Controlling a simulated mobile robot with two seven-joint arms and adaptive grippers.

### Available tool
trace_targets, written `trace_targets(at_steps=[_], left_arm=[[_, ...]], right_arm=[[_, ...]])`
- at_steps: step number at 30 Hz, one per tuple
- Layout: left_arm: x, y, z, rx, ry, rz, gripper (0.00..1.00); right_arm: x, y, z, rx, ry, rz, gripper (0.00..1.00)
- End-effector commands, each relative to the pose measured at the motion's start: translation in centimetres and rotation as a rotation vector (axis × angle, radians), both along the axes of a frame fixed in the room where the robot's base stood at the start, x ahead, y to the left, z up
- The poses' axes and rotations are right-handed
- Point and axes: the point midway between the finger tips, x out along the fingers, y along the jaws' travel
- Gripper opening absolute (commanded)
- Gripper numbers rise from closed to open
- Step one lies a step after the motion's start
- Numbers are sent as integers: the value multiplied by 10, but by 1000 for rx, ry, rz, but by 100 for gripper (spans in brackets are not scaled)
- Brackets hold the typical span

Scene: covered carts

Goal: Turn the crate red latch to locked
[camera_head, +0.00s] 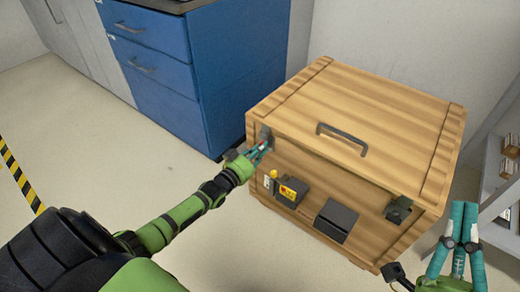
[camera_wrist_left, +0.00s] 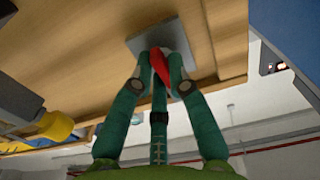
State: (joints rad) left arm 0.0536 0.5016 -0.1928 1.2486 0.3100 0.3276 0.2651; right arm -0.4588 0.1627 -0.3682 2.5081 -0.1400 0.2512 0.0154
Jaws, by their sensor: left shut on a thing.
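The wooden crate (camera_head: 350,130) stands on the floor with its lid down and a dark handle (camera_head: 342,138) on top. The red latch (camera_wrist_left: 159,66) is on a grey plate (camera_wrist_left: 160,38) on the crate's front, near its left corner. My left gripper (camera_head: 260,150) is at that corner, and in the left wrist view my left gripper (camera_wrist_left: 160,72) has its fingers closed around the red latch, partly hiding it. My right gripper (camera_head: 465,215) is at the lower right, away from the latch; its teal fingers point up and look close together, and I cannot tell whether they touch.
A yellow knob (camera_head: 273,174) and a box with a yellow label (camera_head: 290,190) are on the crate's front, with a dark box (camera_head: 336,221) and a dark clasp (camera_head: 398,210) to their right. Blue drawers (camera_head: 160,60) stand behind left; a shelf (camera_head: 495,180) is at right.

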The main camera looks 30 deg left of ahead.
Motion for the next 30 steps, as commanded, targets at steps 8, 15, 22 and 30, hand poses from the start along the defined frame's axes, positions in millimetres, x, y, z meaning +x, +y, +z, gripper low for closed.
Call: trace_targets(at_steps=[8, 15, 22, 30], left_arm=[[0, 0, 0, -1, -1, 0, 41], [-1, 0, 0, -2, 0, 0, 41], [-27, 2, -1, -1, 3, 0, 41], [-81, 6, -2, -2, 4, 0, 41]], right_arm=[[0, 0, 0, 0, -1, 0, 0], [0, 0, 0, 1, -2, -1, 0], [0, 0, 0, 1, -2, -1, 0], [0, 0, 0, 1, -2, 0, 0]])
